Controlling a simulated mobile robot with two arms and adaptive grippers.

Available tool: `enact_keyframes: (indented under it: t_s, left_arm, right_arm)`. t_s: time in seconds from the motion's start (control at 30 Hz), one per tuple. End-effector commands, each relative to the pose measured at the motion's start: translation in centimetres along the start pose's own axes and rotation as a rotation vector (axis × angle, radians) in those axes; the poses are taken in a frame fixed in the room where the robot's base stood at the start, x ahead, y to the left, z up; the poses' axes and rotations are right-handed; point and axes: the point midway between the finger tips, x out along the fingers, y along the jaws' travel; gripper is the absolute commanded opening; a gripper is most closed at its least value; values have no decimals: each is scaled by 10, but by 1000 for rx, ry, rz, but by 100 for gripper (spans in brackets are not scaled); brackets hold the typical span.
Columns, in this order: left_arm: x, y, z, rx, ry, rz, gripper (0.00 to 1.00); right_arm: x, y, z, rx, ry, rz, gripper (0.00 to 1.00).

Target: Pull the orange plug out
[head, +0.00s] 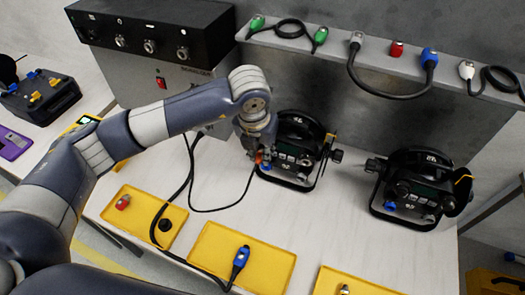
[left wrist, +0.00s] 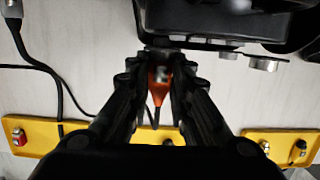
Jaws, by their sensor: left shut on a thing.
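The orange plug (left wrist: 160,84) is between the fingers of my left gripper (left wrist: 158,68) in the left wrist view, with its tapered end toward the camera. In the head view a bit of the orange plug (head: 258,157) shows just below the left gripper (head: 253,147), at the left side of the nearer black par can (head: 294,148). The left gripper is shut on the plug. The fingertips and the can's edge hide the plug's front, so I cannot tell how deep it sits. A black cable (head: 222,209) runs near it. My right gripper is not in view.
A second par can (head: 415,188) stands to the right. Yellow trays (head: 205,235) line the table's front, one with a blue plug (head: 241,257). A grey shelf (head: 375,47) with cables runs behind. A black box (head: 150,32) is at the back left.

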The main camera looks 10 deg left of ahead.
Motion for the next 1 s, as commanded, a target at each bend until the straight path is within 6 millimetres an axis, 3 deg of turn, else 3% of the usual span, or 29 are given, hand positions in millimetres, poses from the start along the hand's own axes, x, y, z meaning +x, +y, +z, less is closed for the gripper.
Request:
enact_keyframes:
  t_s: [1.0]
  left_arm:
    - [-6, 0, -27, -1, 0, 0, 0]
  right_arm:
    - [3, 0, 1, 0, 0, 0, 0]
